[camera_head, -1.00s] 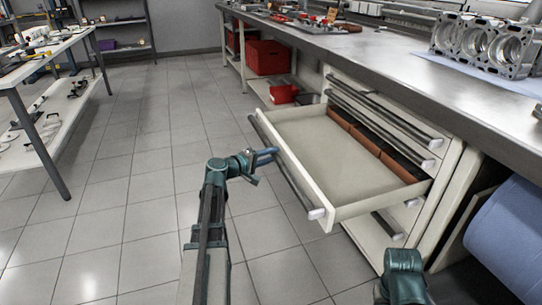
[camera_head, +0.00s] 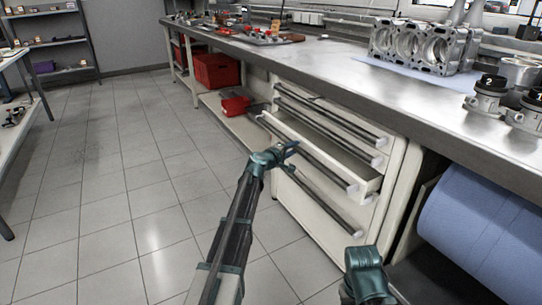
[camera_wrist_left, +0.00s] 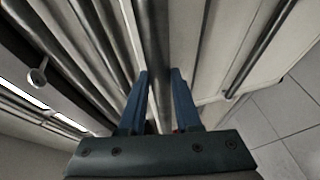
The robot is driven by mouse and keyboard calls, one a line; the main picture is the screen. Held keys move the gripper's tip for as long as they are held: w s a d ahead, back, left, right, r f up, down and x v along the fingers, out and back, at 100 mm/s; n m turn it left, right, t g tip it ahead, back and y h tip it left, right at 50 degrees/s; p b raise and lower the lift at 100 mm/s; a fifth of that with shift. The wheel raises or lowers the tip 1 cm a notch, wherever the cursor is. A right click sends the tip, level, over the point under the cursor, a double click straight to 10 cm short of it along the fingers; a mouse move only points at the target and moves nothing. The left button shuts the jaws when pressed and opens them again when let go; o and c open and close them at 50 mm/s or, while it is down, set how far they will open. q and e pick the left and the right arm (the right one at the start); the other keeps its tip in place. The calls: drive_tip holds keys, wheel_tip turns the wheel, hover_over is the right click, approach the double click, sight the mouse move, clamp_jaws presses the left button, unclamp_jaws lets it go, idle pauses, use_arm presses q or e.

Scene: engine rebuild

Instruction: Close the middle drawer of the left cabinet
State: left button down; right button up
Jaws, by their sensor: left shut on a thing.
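The left cabinet (camera_head: 398,165) stands under the workbench, a pale unit with several drawers and long dark bar handles. Its middle drawer (camera_head: 367,183) is still partly out, with a narrow strip of its inside showing. My left gripper (camera_head: 291,148) is at the drawer's front, shut on the drawer's bar handle (camera_head: 327,168). In the left wrist view the two blue fingers of the left gripper (camera_wrist_left: 160,80) lie on either side of the dark handle bar (camera_wrist_left: 153,35). The drawers above and below look shut. My right gripper is out of view; only part of my right arm shows.
The workbench top (camera_head: 330,68) carries an engine block (camera_head: 415,45) and small parts. Red bins (camera_head: 213,71) sit on the lower shelf. A large blue roll (camera_head: 485,225) lies right of the cabinet. The tiled floor (camera_head: 130,180) on the left is clear.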

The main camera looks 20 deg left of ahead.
use_arm(q)
drive_tip(key=w+d, duration=0.6)
drive_tip(key=w, duration=0.1)
drive_tip(key=shift+w, duration=0.15)
drive_tip(key=c, duration=0.6)
unclamp_jaws()
drive_tip(key=shift+d, duration=0.1)
drive_tip(key=p+v, duration=0.2)
drive_tip(key=v, duration=1.1)
drive_tip(key=shift+s, duration=0.4)
